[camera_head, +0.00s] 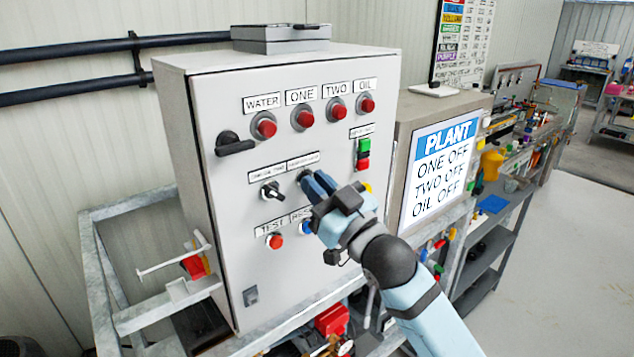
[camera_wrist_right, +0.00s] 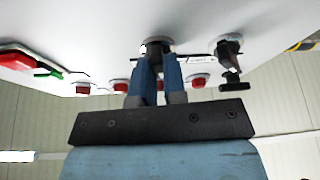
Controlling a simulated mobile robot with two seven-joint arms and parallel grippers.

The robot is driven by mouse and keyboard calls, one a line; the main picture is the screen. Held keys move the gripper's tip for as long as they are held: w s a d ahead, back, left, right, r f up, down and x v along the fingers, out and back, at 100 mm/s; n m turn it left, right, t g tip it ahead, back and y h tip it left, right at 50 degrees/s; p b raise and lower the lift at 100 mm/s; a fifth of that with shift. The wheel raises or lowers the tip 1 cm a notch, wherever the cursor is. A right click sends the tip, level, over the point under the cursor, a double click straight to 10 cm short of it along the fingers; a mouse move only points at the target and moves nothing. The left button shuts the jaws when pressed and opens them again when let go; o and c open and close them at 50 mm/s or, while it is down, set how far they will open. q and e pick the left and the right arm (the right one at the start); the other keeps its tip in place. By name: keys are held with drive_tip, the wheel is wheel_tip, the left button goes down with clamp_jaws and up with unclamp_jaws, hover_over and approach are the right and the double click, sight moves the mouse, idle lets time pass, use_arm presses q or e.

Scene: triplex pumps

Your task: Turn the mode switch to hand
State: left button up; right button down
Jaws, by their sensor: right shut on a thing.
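A light grey control cabinet (camera_head: 220,200) faces me. Two small black rotary switches sit mid-panel under labels too small to read. The left switch (camera_head: 271,190) is uncovered, its handle tilted. My right gripper (camera_head: 309,181) is shut on the right switch (camera_head: 304,174), which its fingers partly cover. In the right wrist view, the blue fingers of my right gripper (camera_wrist_right: 157,80) close around the dark base of that switch (camera_wrist_right: 156,46). The other switch (camera_wrist_right: 230,60) stands clear beside it. I cannot read which label says mode or hand.
Red lamps (camera_head: 264,126) labelled WATER, ONE, TWO and OIL line the panel top. A black rotary handle (camera_head: 233,146) is at left. Green and red push buttons (camera_head: 364,153) are at right. A red TEST button (camera_head: 275,241) sits below. A PLANT display (camera_head: 441,170) stands right.

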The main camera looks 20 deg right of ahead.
drive_tip(key=shift+d+r+n+g+y+p, duration=0.1)
drive_tip(key=shift+n+g+y+p, duration=0.5)
drive_tip(key=shift+n, duration=1)
drive_tip(key=shift+a+f+n+g+y+p, duration=0.1)
drive_tip(key=shift+n+g+y+p, duration=0.45)
drive_tip(key=shift+n, duration=1.05)
drive_tip(key=shift+d+r+n+g+y+p, duration=0.1)
drive_tip(key=shift+n+g+y+p, duration=0.5)
drive_tip(key=shift+n, duration=1)
drive_tip(key=c, duration=1.2)
unclamp_jaws()
drive_tip(key=shift+b+v, duration=2.15)
drive_tip(key=shift+v, duration=4.7)
